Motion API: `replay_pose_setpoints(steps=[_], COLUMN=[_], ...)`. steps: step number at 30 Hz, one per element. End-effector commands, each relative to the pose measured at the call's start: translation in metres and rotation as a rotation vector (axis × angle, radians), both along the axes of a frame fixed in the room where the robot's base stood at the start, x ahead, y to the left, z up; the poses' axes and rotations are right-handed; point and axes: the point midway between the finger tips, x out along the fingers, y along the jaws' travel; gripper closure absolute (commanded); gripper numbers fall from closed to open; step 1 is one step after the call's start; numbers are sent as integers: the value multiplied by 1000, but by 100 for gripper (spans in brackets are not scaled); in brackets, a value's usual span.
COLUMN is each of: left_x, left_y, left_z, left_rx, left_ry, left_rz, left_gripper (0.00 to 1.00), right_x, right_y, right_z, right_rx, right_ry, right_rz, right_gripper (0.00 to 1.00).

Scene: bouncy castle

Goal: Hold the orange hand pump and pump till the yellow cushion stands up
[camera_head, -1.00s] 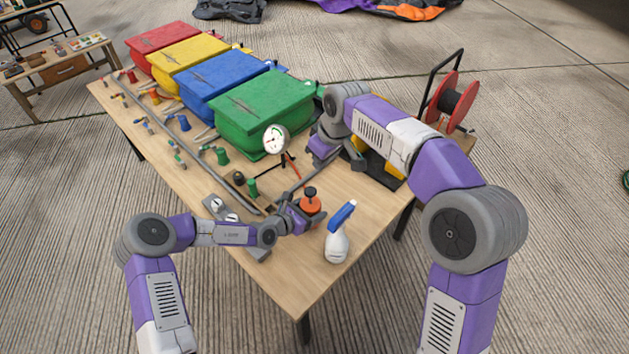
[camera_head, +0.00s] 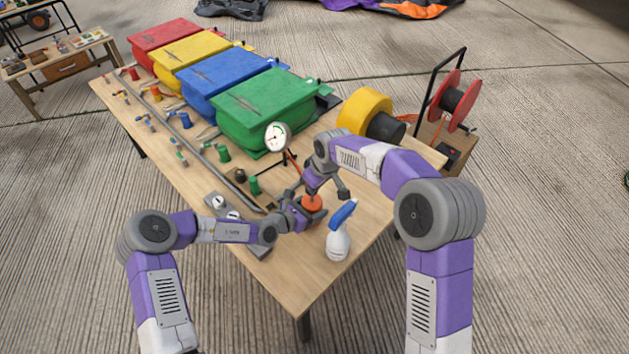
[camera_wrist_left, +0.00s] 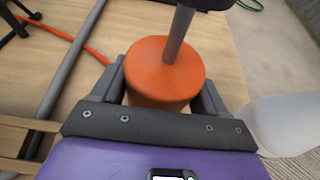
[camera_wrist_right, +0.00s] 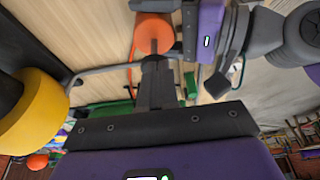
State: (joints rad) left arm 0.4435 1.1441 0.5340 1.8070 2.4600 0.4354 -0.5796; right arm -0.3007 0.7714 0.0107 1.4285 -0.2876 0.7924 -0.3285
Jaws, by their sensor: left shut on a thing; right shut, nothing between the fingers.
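The orange hand pump (camera_head: 312,203) stands upright near the table's front corner. In the left wrist view its orange body (camera_wrist_left: 165,72) sits between the fingers of my left gripper (camera_wrist_left: 160,88), which is shut on it. A grey rod (camera_wrist_left: 179,35) rises from its top. My right gripper (camera_wrist_right: 155,65) is shut and empty, its fingertips at or just above the pump's top; contact is unclear. The pump also shows in the right wrist view (camera_wrist_right: 154,33). A yellow lidded box (camera_head: 200,60) and a yellow drum (camera_head: 365,110) are visible; which is the cushion I cannot tell.
A white and blue spray bottle (camera_head: 338,238) stands close right of the pump. A round gauge (camera_head: 277,137) stands behind it. Red (camera_head: 165,38), blue (camera_head: 228,78) and green (camera_head: 265,100) boxes line the back. A red reel (camera_head: 457,100) stands at right.

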Motion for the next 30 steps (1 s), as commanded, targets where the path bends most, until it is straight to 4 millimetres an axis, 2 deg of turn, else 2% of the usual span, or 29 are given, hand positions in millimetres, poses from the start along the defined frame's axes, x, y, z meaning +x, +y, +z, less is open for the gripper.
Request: replay_pose_setpoints(steps=[9, 18, 30], left_x=[0, 0, 0], left_y=[0, 0, -1], left_z=[0, 0, 1], left_rx=[0, -1, 0], left_ry=[-1, -1, -1], left_rz=[1, 0, -1], left_gripper=[75, 75, 75], right_x=[0, -1, -1], right_y=[0, 0, -1], right_z=[-3, -42, -39], right_rx=[-1, -1, -3], right_ry=[1, 4, 4], right_rz=[0, 0, -1], right_gripper=[100, 100, 100])
